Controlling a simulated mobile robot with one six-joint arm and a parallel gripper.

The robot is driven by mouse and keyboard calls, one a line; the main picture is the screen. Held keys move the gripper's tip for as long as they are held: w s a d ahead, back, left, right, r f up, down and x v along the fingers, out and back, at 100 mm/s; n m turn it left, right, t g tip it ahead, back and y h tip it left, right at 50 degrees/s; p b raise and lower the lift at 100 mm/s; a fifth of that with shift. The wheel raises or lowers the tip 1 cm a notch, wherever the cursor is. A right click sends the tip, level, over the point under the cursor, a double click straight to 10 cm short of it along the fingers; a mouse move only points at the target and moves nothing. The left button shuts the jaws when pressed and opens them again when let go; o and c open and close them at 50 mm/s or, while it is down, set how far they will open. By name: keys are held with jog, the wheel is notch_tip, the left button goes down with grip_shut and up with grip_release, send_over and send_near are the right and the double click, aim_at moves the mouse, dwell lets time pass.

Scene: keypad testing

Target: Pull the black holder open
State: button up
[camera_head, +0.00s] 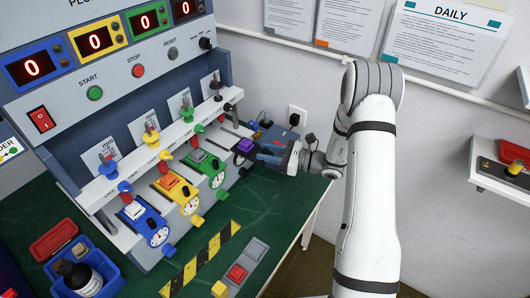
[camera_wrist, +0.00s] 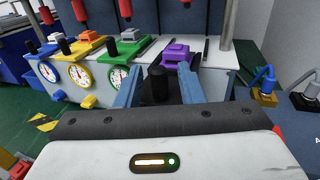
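The black holder (camera_wrist: 146,98) is in the lower middle of the wrist view, with a dark upright knob (camera_wrist: 157,84) on it. A purple block (camera_wrist: 177,54) sits just behind the knob; it also shows in the head view (camera_head: 244,147). My gripper (camera_wrist: 160,76) has its two blue fingers spread, one on each side of the knob. Gaps show between the knob and both fingers, so it is not gripped. In the head view my gripper (camera_head: 264,150) reaches in from the right, beside the purple block, and hides part of the holder.
Green (camera_head: 204,164), yellow (camera_head: 176,187) and blue (camera_head: 142,213) stations with dials stand in a row to the left. A blue bin (camera_head: 112,275) with a bottle is at the front left. A white wall shelf (camera_head: 503,178) is at the right.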

jog(key=b+v, duration=0.1)
jog(key=v, duration=0.6)
jog(key=shift+b, duration=0.3)
jog(key=shift+a+r, duration=0.1)
jog(key=shift+r, duration=0.05)
jog(key=s+a+r+n+g+h, duration=0.2)
jog(key=s+r+n+g+h, duration=0.3)
jog(key=s, duration=0.3)
jog(key=s+a+r+n+g+h, duration=0.25)
jog(key=s+r+n, duration=0.25)
jog(key=s+n, duration=0.25)
jog(key=s+d+r+n+t+h, duration=0.4)
jog(key=s+d+r+n+h, duration=0.2)
jog(key=s, duration=0.5)
jog(key=d+n+h, duration=0.2)
jog(key=n+h, duration=0.1)
